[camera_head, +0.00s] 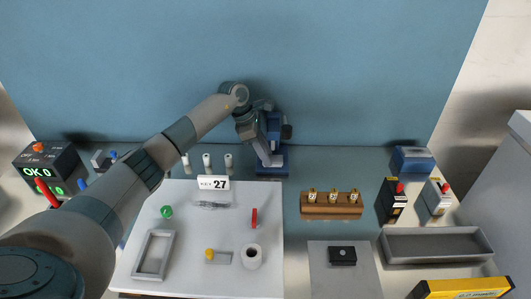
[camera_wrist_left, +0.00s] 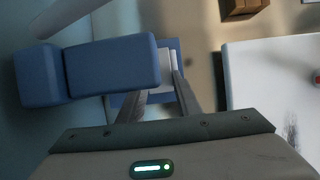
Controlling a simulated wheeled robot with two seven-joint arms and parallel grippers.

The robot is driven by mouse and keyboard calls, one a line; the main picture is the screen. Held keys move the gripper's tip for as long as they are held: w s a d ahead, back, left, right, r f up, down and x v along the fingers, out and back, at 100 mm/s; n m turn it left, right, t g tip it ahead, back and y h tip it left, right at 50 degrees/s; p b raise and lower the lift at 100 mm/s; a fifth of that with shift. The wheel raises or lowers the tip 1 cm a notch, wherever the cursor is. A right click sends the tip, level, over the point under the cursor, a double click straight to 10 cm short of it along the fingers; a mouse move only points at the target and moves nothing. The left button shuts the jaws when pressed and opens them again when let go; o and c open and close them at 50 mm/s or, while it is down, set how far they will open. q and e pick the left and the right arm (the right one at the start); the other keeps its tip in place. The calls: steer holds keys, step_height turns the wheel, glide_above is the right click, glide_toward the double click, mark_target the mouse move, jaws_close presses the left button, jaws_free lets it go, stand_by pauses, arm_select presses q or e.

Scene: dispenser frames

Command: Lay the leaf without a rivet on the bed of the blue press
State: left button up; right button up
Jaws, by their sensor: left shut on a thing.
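The blue press (camera_head: 281,171) stands at the back, beyond the white board. My left gripper (camera_head: 270,160) reaches down at the press, just over its bed. In the left wrist view, the press's blue upper part (camera_wrist_left: 112,68) covers much of the space between my fingers (camera_wrist_left: 158,100). A pale flat piece (camera_wrist_left: 169,57) shows past it by the fingertips, over the blue bed; it looks like the leaf in my grip. I cannot tell if it touches the bed, and no rivet shows on its visible part. My right gripper is not in view.
White posts (camera_head: 207,161) stand left of the press.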

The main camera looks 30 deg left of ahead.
arm_select(q)
steer(key=shift+f, duration=0.1)
steer(key=shift+f, duration=0.1)
steer(key=o, duration=1.2)
steer(key=shift+r, duration=0.25)
steer(key=shift+a+r, duration=0.1)
steer(key=shift+r, duration=0.05)
steer(key=b+v, duration=0.3)
steer(key=v, duration=0.8)
steer(key=shift+r+b, duration=0.3)
steer(key=shift+b, duration=0.1)
